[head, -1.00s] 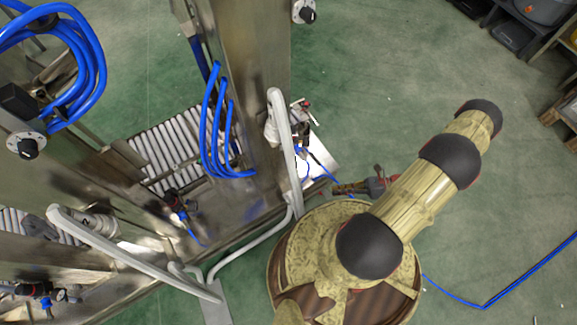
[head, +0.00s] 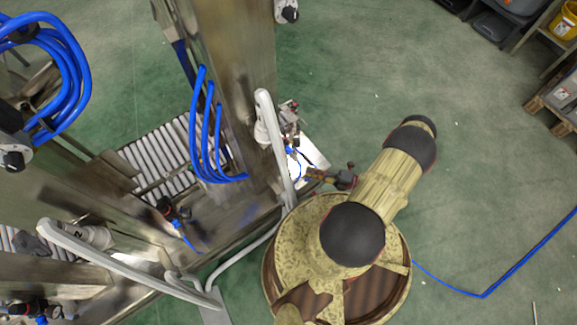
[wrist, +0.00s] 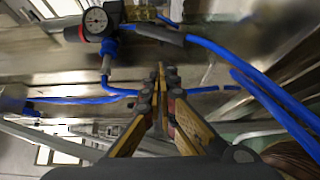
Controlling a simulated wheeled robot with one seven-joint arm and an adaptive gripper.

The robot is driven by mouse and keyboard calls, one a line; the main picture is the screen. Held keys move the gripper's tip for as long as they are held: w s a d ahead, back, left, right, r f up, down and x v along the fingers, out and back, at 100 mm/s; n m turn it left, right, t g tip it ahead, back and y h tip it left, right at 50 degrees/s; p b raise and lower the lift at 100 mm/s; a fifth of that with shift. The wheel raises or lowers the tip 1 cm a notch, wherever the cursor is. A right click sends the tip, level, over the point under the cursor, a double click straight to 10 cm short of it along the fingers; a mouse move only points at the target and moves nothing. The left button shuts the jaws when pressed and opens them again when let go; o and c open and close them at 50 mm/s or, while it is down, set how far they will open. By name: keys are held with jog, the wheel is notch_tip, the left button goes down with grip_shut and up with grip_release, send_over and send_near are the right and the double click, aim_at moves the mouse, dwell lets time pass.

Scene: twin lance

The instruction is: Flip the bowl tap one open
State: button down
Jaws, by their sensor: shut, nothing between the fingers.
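My gripper (head: 310,173) points left at the machine's corner in the head view, close to the bright metal plate. In the wrist view its fingers (wrist: 164,72) are together and empty. A small fitting with metal and dark parts (head: 290,112) sits on the machine just above my gripper in the head view; its handle position is too small to tell. The wrist view shows a round gauge (wrist: 96,20) on a dark red-and-black body at upper left, with a blue hose below it. My fingertips are apart from the gauge. I cannot tell which part is bowl tap one.
A pale bent tube (head: 277,140) runs beside the fitting. Blue hoses (head: 207,140) hang from the metal column. Another tap-like fitting (head: 172,213) stands at left, beside a roller conveyor (head: 160,160). Green floor at right is mostly clear, with a blue hose (head: 484,294).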

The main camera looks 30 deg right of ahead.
aim_at(285, 156)
jog(key=b+x, duration=0.2)
jog(key=x, duration=0.8)
